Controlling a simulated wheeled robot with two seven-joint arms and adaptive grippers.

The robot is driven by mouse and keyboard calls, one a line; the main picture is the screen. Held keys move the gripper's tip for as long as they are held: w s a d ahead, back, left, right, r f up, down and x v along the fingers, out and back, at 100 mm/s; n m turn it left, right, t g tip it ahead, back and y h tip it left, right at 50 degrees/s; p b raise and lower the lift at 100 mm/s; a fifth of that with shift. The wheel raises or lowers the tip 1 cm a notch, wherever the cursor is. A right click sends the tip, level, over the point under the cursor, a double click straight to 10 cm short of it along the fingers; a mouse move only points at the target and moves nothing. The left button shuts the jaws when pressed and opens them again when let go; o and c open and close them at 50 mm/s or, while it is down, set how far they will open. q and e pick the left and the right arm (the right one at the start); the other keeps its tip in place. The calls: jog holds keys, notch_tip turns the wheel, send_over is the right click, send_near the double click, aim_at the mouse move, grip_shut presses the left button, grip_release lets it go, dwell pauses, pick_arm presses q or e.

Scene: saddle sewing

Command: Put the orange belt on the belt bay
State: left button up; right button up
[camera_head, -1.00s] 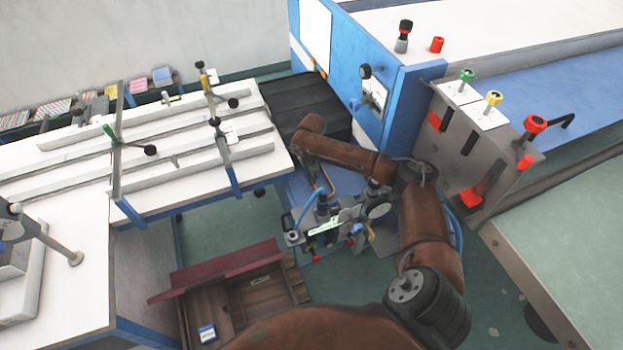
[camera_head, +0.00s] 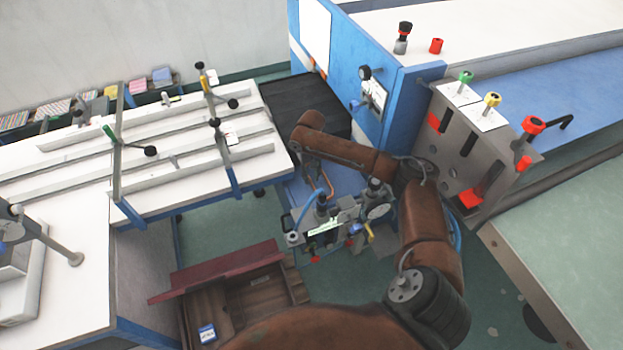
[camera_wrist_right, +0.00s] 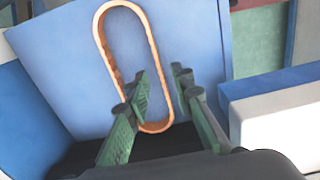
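The orange belt (camera_wrist_right: 101,40) is a long closed loop lying against a flat blue panel (camera_wrist_right: 60,50) in the right wrist view. Part of it shows in the head view (camera_head: 329,183), just below my right wrist. My right gripper (camera_wrist_right: 163,82) has its two green fingers apart at the belt's lower end. One strand shows in the gap between them, and the left finger covers part of the loop. I cannot tell whether the fingers touch it. In the head view my right gripper (camera_head: 313,172) is small and partly hidden by my arm. My left gripper is out of view. I cannot pick out the belt bay for certain.
A small machine with a dial (camera_head: 378,211) stands beside my right arm. A white table with rails (camera_head: 180,150) is at left, and an open brown drawer (camera_head: 245,300) is below. A blue-and-grey machine with coloured knobs (camera_head: 480,150) stands at right. A black box (camera_head: 300,105) lies behind.

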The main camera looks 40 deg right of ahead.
aim_at(319, 182)
notch_tip(319, 182, up, 10)
jog(key=p, duration=0.1)
jog(key=shift+f+p, duration=0.25)
jog(key=shift+p, duration=0.05)
jog(key=shift+o, duration=0.7)
jog(key=shift+r, duration=0.2)
jog(key=o, duration=0.8)
jog(key=s+d+f+n+t+p, duration=0.1)
jog(key=p, duration=0.2)
jog(key=s+d+f+n+t+p, duration=0.1)
jog(key=s+d+f+p, duration=0.1)
jog(key=p, duration=0.2)
jog(key=shift+f+t+p, duration=0.25)
jog(key=shift+t+p, duration=0.05)
jog(key=shift+t, duration=0.1)
jog(key=shift+o, duration=0.7)
jog(key=shift+s+f, duration=0.1)
jog(key=shift+f, duration=0.2)
jog(key=o, duration=0.3)
jog(key=x, duration=0.3)
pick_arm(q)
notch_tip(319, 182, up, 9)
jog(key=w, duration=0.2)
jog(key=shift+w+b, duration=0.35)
pick_arm(e)
jog(key=shift+x, duration=2.65)
